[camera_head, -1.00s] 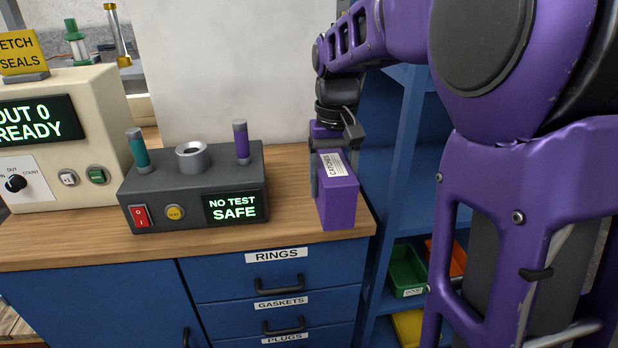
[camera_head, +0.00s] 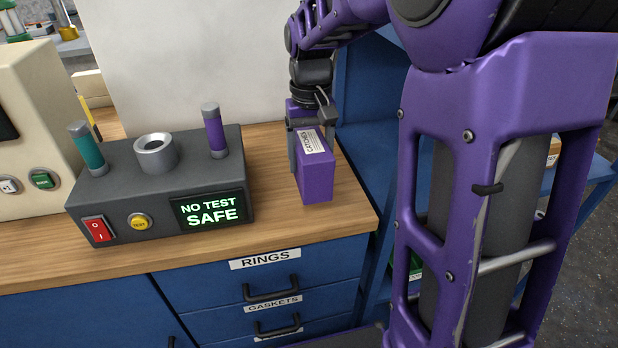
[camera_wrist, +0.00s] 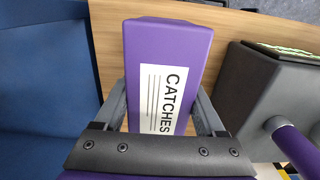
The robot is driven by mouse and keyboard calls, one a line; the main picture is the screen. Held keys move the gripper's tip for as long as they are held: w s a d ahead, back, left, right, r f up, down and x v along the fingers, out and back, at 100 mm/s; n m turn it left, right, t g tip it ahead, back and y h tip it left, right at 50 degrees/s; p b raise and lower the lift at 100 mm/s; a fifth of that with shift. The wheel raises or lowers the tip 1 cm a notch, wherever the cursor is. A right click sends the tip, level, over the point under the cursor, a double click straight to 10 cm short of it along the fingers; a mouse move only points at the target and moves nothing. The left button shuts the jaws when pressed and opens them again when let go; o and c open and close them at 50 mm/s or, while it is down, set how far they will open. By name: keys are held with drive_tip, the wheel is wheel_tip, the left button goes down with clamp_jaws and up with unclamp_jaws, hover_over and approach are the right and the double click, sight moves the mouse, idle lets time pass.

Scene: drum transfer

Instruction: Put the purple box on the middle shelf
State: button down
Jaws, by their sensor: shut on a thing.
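The purple box (camera_head: 318,175) has a white label reading CATCHES and is upright at the right end of the wooden worktop. My gripper (camera_head: 307,150) is shut on it from above, and I cannot tell whether its base touches the worktop. In the wrist view the purple box (camera_wrist: 168,55) sits between the two grey fingers of my gripper (camera_wrist: 162,112). The blue shelf unit (camera_head: 362,95) stands just right of the worktop. Its middle shelf is largely hidden behind my arm.
A dark test unit (camera_head: 160,190) with teal and purple plugs stands left of the box. A cream console (camera_head: 30,130) is at the far left. A pale panel (camera_head: 190,60) rises behind. Labelled drawers (camera_head: 270,290) are below the worktop's front edge.

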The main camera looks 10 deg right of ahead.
wheel_tip(320, 180, down, 5)
drive_tip(key=shift+w+r+b, duration=0.1)
drive_tip(key=shift+b, duration=0.35)
drive_tip(key=shift+f, duration=0.25)
unclamp_jaws()
